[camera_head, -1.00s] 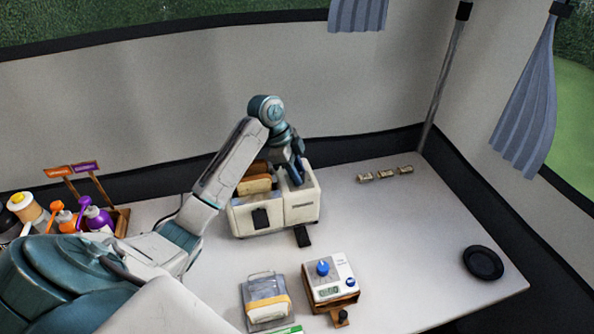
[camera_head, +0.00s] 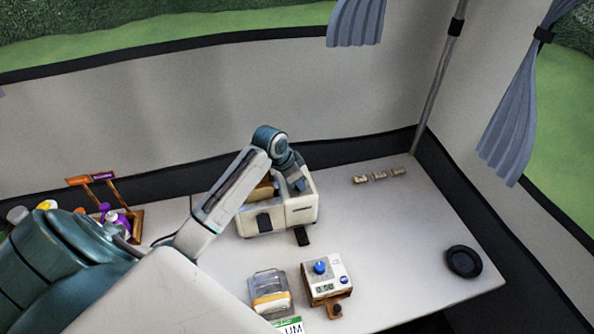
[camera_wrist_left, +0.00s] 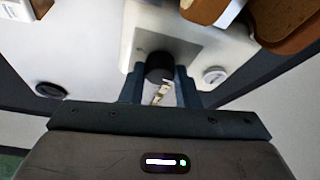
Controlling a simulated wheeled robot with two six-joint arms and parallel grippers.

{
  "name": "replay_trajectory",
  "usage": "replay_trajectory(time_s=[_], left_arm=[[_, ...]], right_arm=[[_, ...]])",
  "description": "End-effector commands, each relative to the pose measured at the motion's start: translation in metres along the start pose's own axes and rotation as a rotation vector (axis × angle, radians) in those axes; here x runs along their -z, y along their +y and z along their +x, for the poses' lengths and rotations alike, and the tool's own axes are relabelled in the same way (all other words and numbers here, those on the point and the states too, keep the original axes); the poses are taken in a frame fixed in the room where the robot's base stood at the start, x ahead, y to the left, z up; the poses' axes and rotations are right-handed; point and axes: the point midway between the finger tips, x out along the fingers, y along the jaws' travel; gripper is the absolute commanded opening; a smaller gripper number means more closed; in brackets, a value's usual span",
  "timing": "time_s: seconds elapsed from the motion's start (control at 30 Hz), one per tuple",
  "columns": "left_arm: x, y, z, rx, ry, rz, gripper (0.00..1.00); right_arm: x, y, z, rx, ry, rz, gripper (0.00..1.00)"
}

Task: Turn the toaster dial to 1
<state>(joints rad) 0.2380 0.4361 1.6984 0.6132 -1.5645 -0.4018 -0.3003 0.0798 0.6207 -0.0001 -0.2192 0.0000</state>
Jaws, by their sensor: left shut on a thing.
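In the left wrist view, my left gripper (camera_wrist_left: 159,88) is shut on a black round dial (camera_wrist_left: 159,68), one finger on each side. The dial's setting is not readable. My right gripper is not in view.
Right of the toaster lie several small tan items (camera_head: 380,176). In front stand a clear container (camera_head: 269,286) and a small device with a blue knob (camera_head: 327,279). A black round dish (camera_head: 463,262) is at the right. Bottles (camera_head: 115,219) stand at the left.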

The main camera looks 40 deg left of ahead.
Motion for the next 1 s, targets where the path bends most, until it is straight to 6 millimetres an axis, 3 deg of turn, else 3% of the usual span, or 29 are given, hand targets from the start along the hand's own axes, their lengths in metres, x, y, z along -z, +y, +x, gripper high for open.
replay_trajectory(time_s=[0.03,0.3,0.9,0.93,1.0], left_arm=[[0.003,0.001,-0.005,0.011,0.001,-0.026,0.06],[0.002,0.001,-0.003,0.056,0.001,-0.136,0.06],[0.001,0.001,-0.001,0.074,0.003,-0.174,0.06],[0.001,0.001,-0.001,0.074,0.003,-0.174,0.3],[0.001,0.001,-0.001,0.074,0.003,-0.174,0.44]], right_arm=[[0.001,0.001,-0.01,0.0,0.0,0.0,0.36],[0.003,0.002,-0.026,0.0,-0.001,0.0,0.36],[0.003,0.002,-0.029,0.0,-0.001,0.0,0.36],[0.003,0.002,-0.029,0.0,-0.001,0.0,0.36],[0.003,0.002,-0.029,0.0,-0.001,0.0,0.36]])
